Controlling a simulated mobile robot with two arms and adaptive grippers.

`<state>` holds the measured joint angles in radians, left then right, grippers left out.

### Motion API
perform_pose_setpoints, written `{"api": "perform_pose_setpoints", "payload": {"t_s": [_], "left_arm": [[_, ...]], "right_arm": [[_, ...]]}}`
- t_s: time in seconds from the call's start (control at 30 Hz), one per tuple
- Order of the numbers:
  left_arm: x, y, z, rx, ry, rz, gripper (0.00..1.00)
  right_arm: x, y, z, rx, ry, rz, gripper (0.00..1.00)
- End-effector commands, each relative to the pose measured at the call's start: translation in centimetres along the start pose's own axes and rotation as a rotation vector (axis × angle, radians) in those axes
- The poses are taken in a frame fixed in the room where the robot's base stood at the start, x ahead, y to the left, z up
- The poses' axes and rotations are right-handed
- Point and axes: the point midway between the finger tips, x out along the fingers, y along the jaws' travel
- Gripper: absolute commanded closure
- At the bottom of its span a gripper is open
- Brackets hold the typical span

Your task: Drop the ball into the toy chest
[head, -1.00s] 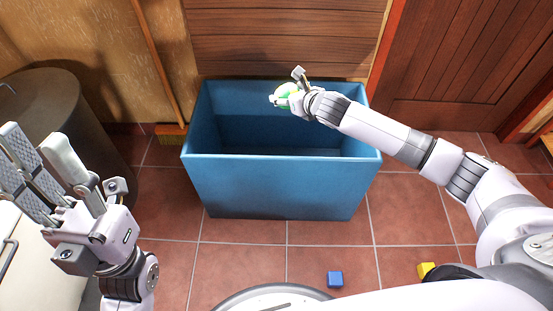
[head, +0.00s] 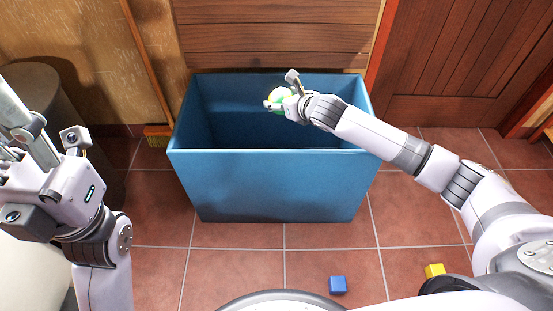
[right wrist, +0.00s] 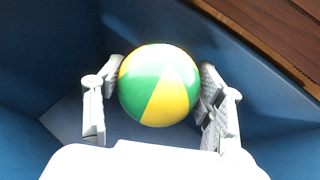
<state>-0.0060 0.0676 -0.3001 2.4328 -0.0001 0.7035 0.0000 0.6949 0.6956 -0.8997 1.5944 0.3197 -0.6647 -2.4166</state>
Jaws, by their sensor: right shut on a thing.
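A blue open-topped toy chest (head: 270,185) stands on the tiled floor against the wall, and its inside shows empty in the head view. My right gripper (head: 277,102) is over the chest's opening, shut on a green and yellow ball (right wrist: 158,88). In the right wrist view its fingers (right wrist: 155,105) press the ball from both sides, with the blue chest walls behind. In the head view the ball (head: 279,95) is partly hidden by the gripper. My left gripper (head: 30,145) is at the left edge, away from the chest, its fingers spread and partly cut off.
A broom (head: 158,134) leans on the wall left of the chest. A dark round bin (head: 50,110) stands at the left. A wooden door (head: 460,60) is at the right.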

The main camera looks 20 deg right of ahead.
Motion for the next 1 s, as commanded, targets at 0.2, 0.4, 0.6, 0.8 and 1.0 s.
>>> {"api": "perform_pose_setpoints", "payload": {"t_s": [0.2,0.4,0.6,0.8,1.0], "left_arm": [[0.0,0.0,0.0,0.000,0.000,0.000,0.60],[0.0,0.0,0.0,0.000,0.000,0.000,0.60],[0.0,0.0,0.0,-0.001,-0.001,0.000,0.60],[0.0,0.0,0.0,0.000,-0.001,-0.001,0.60],[0.0,0.0,0.0,0.000,-0.001,-0.001,0.60]], "right_arm": [[0.0,0.0,0.0,0.000,-0.001,0.000,0.25],[0.0,0.0,0.0,0.000,0.000,0.000,0.13],[0.0,0.0,0.0,0.000,0.000,0.000,0.13],[-0.6,0.0,0.0,-0.001,0.000,0.000,0.13],[-3.8,-0.1,0.0,-0.004,-0.001,0.000,0.13]]}}
